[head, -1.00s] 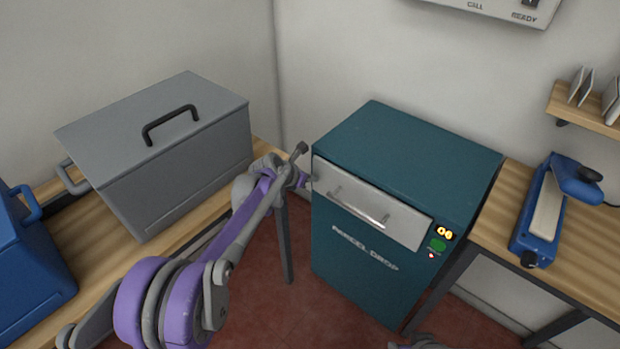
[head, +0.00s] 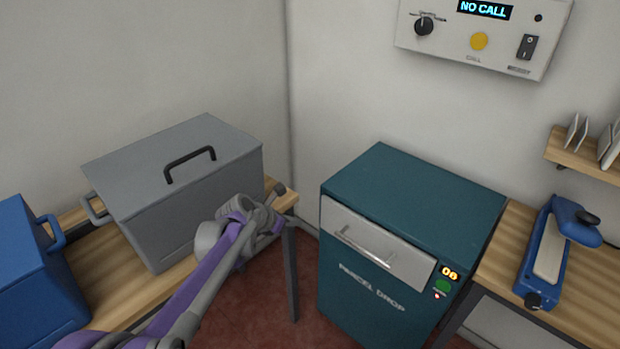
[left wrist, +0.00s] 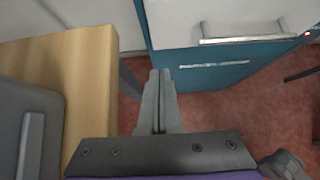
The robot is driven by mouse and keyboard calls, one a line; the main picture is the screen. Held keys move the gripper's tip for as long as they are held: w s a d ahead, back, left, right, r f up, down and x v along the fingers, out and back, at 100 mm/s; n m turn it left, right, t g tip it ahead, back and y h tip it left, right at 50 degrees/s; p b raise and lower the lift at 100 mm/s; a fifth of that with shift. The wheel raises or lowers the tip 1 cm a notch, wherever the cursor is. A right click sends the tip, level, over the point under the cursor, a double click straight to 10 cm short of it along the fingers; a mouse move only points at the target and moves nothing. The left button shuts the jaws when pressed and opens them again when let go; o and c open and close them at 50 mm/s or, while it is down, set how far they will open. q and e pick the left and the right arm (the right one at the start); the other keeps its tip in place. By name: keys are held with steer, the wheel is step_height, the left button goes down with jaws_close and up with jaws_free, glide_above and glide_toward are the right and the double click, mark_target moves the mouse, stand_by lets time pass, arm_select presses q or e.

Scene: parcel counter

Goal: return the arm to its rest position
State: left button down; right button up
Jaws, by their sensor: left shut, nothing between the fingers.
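My left arm, purple and grey, comes in from the lower left of the head view. Its left gripper (head: 279,188) is at the far end, in front of the grey lidded box and left of the teal parcel drop cabinet (head: 350,262). In the left wrist view the two grey fingers (left wrist: 157,76) are together, with nothing between them. They point toward the lower part of the cabinet (left wrist: 222,68) and appear apart from it. The cabinet's light front flap with a bar handle (head: 368,245) looks shut. My right gripper is not in view.
The grey lidded box (head: 200,205) and a blue box (head: 35,285) stand on the left wooden table (head: 112,290). A blue sealer-like device (head: 535,265) lies on the right table. A wall panel (head: 455,45) reads NO CALL. Red floor shows between table and cabinet.

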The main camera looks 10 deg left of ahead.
arm_select(q)
steer(key=s+a+f+m+g+y, duration=0.1)
steer(key=s+a+m+y, duration=0.1)
steer(key=s+m, duration=0.95)
steer(key=s+a+f+m+g+y, duration=0.1)
steer(key=s+a+f+m+y, duration=0.15)
steer(key=s+m, duration=0.9)
steer(key=s+a+f+m+g+y, duration=0.1)
steer(key=s+a+m, duration=0.35)
steer(key=s, duration=1.25)
steer(key=w+d+r+p, duration=0.1)
steer(key=r+p, duration=0.7)
steer(key=r, duration=0.1)
steer(key=w+d+r+m+p, duration=0.1)
steer(key=w+r+p, duration=0.1)
steer(key=r+p, duration=0.7)
steer(key=shift+r+t, duration=0.4)
steer(key=shift+r, duration=0.05)
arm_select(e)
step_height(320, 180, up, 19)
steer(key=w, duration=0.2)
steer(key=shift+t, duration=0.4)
